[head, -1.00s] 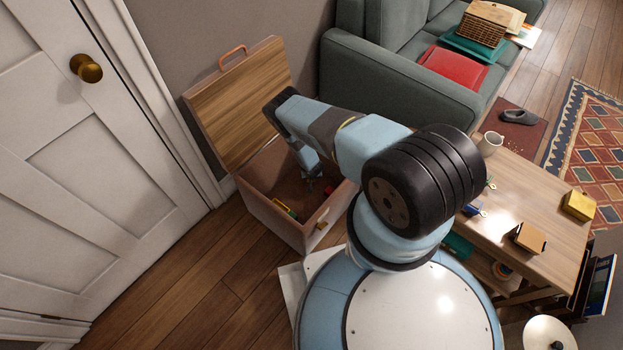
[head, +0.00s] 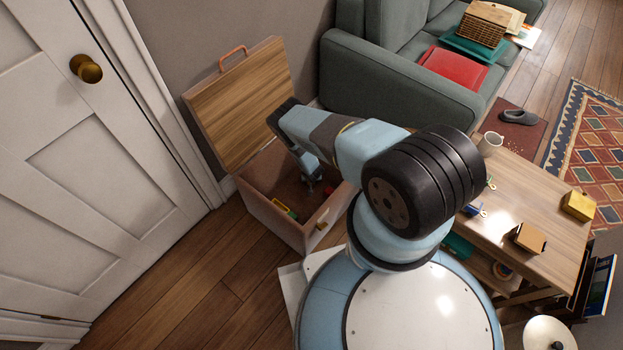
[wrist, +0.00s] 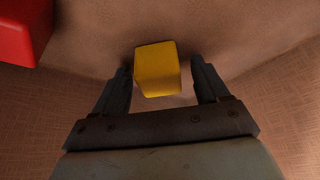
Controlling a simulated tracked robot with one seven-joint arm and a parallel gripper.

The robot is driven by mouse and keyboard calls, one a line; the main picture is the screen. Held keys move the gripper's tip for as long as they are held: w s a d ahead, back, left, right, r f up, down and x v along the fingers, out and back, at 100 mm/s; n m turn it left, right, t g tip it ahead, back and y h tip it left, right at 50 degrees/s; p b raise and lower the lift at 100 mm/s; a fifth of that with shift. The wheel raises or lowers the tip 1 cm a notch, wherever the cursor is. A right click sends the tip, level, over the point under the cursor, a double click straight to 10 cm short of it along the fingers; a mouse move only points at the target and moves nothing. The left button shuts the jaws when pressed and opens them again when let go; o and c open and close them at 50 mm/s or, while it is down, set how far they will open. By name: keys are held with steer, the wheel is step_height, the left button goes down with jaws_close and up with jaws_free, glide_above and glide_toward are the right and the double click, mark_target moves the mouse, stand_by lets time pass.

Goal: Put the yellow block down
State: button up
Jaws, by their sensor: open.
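The yellow block (wrist: 157,68) is between the two fingers of my gripper (wrist: 161,86) in the wrist view. The fingers are open, with a gap showing on the right and a narrower one on the left. The block is by the brown inner surface of the chest; I cannot tell exactly how it rests. In the head view my gripper (head: 312,184) is down inside the open wooden chest (head: 275,222). The yellow block cannot be made out for sure there.
A red block (wrist: 22,28) is at upper left in the wrist view. Small coloured toys (head: 284,209) lie in the chest's near left corner. The chest lid (head: 240,103) stands open at the back. A door (head: 90,160) is at left, a low table (head: 530,215) at right.

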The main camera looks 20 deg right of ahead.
steer(key=shift+r, duration=0.1)
steer(key=v, duration=1.1)
steer(key=shift+s+r, duration=0.2)
steer(key=shift+r, duration=0.15)
steer(key=shift+a, duration=0.1)
